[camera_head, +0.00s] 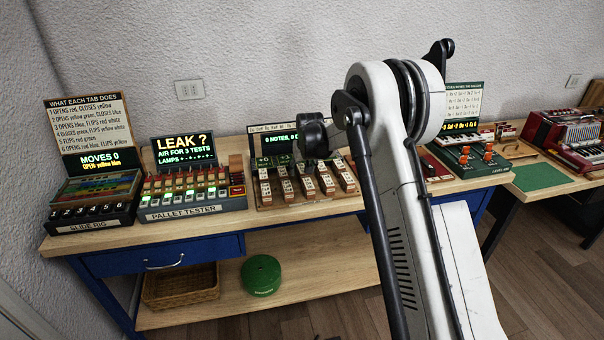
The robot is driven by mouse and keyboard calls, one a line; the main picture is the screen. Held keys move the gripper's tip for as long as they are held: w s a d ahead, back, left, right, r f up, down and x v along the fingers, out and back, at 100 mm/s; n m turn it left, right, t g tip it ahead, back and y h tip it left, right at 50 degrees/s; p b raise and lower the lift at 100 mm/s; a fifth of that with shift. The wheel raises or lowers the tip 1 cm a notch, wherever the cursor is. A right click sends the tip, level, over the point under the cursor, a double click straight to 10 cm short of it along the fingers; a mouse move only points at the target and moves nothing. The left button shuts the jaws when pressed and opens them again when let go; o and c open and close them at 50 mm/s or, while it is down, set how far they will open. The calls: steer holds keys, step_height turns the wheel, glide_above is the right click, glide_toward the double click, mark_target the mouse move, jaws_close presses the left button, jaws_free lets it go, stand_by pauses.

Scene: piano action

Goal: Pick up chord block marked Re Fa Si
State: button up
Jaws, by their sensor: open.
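Several small wooden blocks with pale marked tops stand in a row on a wooden stand (262,205) at the middle of the bench. One of these blocks (306,187) is near the middle of the row. Their markings are too small to read, so I cannot tell which is Re Fa Si. A dark display with green text stands behind them, reading partly "0 NOTES". My arm rises in front of the bench, just right of the row, and dark parts of it cover some of the display. I cannot make out my gripper's jaws in this view.
The pallet tester (194,210) and slide rig (92,221) stand left of the blocks. A green device with orange knobs (468,153), a green mat (540,176) and a red accordion (570,138) are at right. A basket (180,288) and green round case (261,274) sit on the lower shelf.

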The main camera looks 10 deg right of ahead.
steer(key=shift+x, duration=0.75)
jaws_close()
steer(key=shift+r, duration=0.1)
